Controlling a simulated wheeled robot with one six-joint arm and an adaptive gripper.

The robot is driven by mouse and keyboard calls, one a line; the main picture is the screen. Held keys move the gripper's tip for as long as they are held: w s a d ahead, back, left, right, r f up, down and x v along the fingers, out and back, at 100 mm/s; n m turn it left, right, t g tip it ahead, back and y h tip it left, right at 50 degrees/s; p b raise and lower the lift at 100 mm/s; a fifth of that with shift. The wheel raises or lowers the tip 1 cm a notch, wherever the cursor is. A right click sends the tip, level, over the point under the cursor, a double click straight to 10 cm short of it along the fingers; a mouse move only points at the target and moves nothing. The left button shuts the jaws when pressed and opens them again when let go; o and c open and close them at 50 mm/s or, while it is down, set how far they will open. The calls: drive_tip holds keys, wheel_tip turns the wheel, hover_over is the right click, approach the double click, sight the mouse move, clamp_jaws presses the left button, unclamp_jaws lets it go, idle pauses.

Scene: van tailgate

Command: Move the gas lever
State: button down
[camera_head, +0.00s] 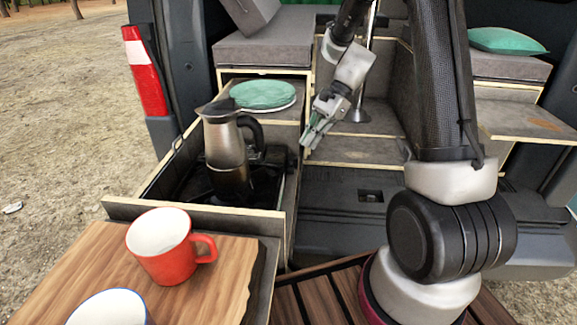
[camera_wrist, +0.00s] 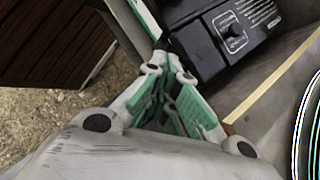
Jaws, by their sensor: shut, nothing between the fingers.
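The black gas stove (camera_head: 262,176) sits in the pulled-out drawer, with a kettle standing on it. In the wrist view, the stove's black body (camera_wrist: 208,50) shows a small light-marked control panel (camera_wrist: 230,32), beyond my fingers and to the right. A separate gas lever is too small or hidden to make out clearly. My gripper (camera_head: 309,143) is over the right side of the drawer, right of the kettle. In the wrist view my gripper (camera_wrist: 165,58) has its green-padded fingers shut and empty, with tips close to the stove's edge. I cannot tell whether they touch it.
The kettle (camera_head: 226,150) stands close left of my gripper. Green plates (camera_head: 263,94) lie behind it. A red mug (camera_head: 165,247) and a white mug (camera_head: 112,310) stand on the wooden board (camera_head: 222,283) in front. The drawer's front wall (camera_head: 190,214) borders the stove.

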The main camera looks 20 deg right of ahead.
sight(293, 168)
drive_tip(key=shift+s+m, duration=0.2)
drive_tip(key=shift+m, duration=0.2)
drive_tip(key=shift+a, duration=0.1)
drive_tip(key=shift+x, duration=3.5)
drive_tip(key=shift+s, duration=0.1)
drive_tip(key=d, duration=0.2)
drive_tip(key=w+d, duration=0.1)
drive_tip(key=shift+f, duration=0.3)
